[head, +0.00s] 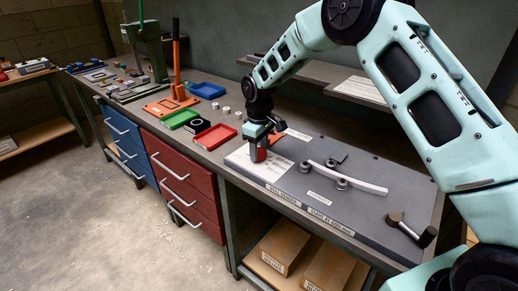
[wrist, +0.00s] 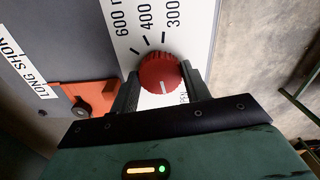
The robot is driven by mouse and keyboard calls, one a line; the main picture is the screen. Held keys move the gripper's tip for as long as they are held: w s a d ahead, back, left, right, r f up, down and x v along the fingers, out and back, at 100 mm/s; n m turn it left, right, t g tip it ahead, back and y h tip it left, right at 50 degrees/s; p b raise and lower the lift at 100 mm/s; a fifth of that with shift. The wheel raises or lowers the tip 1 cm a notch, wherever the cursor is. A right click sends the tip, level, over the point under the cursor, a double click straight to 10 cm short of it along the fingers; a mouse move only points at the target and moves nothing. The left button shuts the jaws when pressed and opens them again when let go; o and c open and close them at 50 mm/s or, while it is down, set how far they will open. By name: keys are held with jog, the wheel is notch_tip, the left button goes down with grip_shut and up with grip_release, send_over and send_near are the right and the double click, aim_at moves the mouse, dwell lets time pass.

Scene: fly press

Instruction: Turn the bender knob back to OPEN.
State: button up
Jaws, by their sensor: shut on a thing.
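The red bender knob (wrist: 160,74) sits on a white scale plate (wrist: 185,20) marked 600, 400 and 300. Its white pointer line faces the lower side, toward my gripper. An OPEN label (wrist: 183,98) is partly hidden by my right finger. I cannot tell whether the pointer lines up exactly with it. My gripper (wrist: 159,79) is shut on the knob, one finger on each side. In the head view my gripper (head: 260,143) points down over the knob (head: 260,155) at the left end of the grey bender plate (head: 310,200).
A curved bar (head: 345,178) lies between round posts on the bender plate. A dark-ended handle (head: 412,230) is at its right front. Red (head: 215,137), green (head: 180,119) and blue (head: 207,90) trays stand left of it. An orange fixture (wrist: 85,100) is close left of my finger.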

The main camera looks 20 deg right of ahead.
aim_at(259, 152)
dwell(0.4)
jog(key=o, duration=1)
jog(key=shift+r, duration=0.1)
notch_tip(259, 152, up, 17)
jog(key=b, duration=0.3)
jog(key=shift+r, duration=0.15)
